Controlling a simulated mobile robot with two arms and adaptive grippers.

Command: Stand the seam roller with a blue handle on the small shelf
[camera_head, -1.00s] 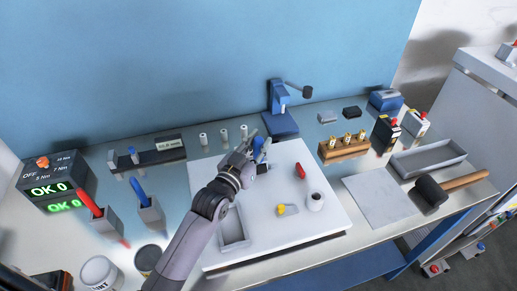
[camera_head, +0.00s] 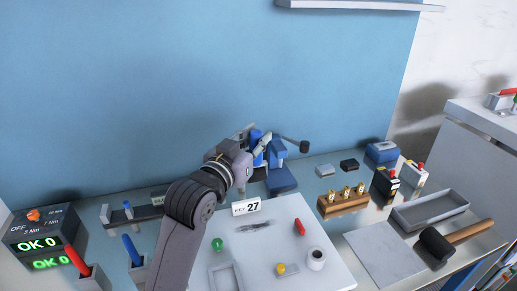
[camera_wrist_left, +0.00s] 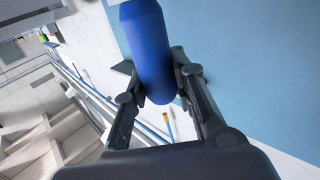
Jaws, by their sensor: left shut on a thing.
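My left gripper (camera_head: 262,147) is shut on the blue handle of the seam roller (camera_head: 257,157) and holds it above the back of the workbench, in front of the blue wall. In the left wrist view the thick blue handle (camera_wrist_left: 150,45) stands between the two dark fingers (camera_wrist_left: 160,88). The roller end cannot be made out clearly. The small shelf (camera_head: 355,5) is a pale ledge on the blue wall at the top, well above the gripper; its top surface is barely seen. My right gripper is out of view.
A blue stand with a dark-headed arm (camera_head: 281,178) is close beside the gripper. A white board (camera_head: 270,225) carries small items and a "KEY 27" tag (camera_head: 246,207). A wooden holder (camera_head: 343,203), a grey tray (camera_head: 430,208) and a mallet (camera_head: 437,245) lie to the right. The wall below the shelf is clear.

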